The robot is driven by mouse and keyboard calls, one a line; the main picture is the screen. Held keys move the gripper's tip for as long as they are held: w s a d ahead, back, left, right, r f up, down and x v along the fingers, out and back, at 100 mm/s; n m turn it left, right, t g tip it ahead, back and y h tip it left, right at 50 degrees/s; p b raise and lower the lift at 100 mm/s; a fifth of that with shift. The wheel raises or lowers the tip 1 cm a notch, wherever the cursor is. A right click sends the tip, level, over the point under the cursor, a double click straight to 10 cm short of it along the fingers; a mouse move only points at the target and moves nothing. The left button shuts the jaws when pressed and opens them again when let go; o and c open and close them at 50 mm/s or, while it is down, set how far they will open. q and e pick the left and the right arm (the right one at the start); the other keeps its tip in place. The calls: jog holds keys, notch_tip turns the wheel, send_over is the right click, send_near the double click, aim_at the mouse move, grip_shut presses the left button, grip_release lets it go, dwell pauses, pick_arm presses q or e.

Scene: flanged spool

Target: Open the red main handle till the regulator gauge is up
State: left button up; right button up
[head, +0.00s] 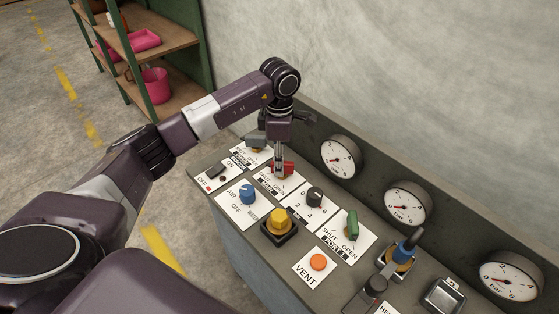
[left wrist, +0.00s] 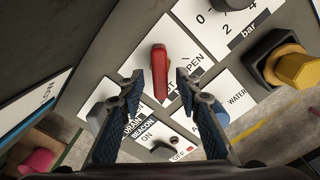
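The red main handle (head: 287,168) sits on a white plate marked SHUT and OPEN at the back of the sloping panel. In the left wrist view the red handle (left wrist: 160,70) lies lengthwise up the picture. My left gripper (head: 279,162) is right over it and hides part of it. In the left wrist view the fingers of my left gripper (left wrist: 159,82) are open, one on each side of the handle, with gaps between. Three round gauges (head: 341,157), (head: 407,204), (head: 510,277) stand along the back; which is the regulator's is unclear. My right gripper is out of view.
Close to the red handle are a black regulator knob (head: 314,196), a blue knob (head: 248,194), a yellow knob (head: 280,222), a green handle (head: 351,224) and an orange vent button (head: 318,262). Shelves (head: 160,50) stand behind left.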

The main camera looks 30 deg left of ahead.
pick_arm(q)
jog(key=shift+f, duration=0.5)
jog(key=shift+c, duration=0.3)
grip_shut()
